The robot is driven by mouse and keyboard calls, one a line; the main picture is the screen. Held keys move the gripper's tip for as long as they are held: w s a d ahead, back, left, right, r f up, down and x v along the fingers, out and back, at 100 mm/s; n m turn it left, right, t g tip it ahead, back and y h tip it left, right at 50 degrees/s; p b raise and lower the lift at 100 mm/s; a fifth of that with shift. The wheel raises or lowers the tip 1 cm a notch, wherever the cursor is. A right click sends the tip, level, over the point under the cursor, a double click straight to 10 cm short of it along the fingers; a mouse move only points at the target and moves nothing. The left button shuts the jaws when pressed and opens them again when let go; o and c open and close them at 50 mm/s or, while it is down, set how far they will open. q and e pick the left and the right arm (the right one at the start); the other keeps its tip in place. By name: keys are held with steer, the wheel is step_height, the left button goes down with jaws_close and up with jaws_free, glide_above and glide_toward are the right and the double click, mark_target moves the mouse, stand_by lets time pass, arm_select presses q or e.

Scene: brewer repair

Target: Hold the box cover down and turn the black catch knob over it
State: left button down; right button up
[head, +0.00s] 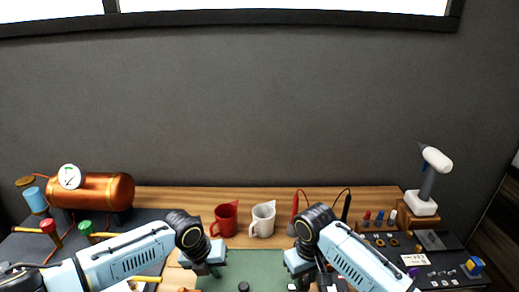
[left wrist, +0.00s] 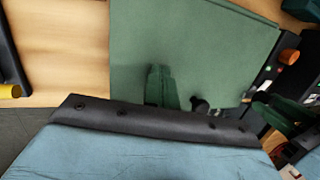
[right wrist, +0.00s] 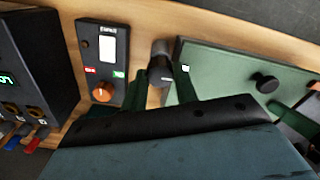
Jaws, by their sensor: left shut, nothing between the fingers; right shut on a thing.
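The green box cover (head: 262,262) lies flat at the table's front middle and fills much of the left wrist view (left wrist: 190,45). A round black knob stands on it in the right wrist view (right wrist: 265,82). My left gripper (left wrist: 160,72) is shut and empty, its fingertips over the cover; I cannot tell whether they touch it. My right gripper (right wrist: 165,86) is shut on the black catch knob (right wrist: 160,66) at the cover's edge. How far the catch reaches over the cover is hidden by the fingers.
A black panel with an orange knob (right wrist: 103,92) and a dark meter box (right wrist: 30,70) stand beside the catch. A red mug (head: 226,219) and a white mug (head: 263,219) stand behind the cover. A copper boiler (head: 105,190) is at left, a white-and-grey tool (head: 430,185) at right.

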steer(key=o, duration=0.9)
steer(key=shift+r, duration=1.65)
steer(key=shift+n, duration=0.6)
arm_select(q)
step_height(320, 180, up, 7)
arm_select(e)
step_height(320, 180, up, 7)
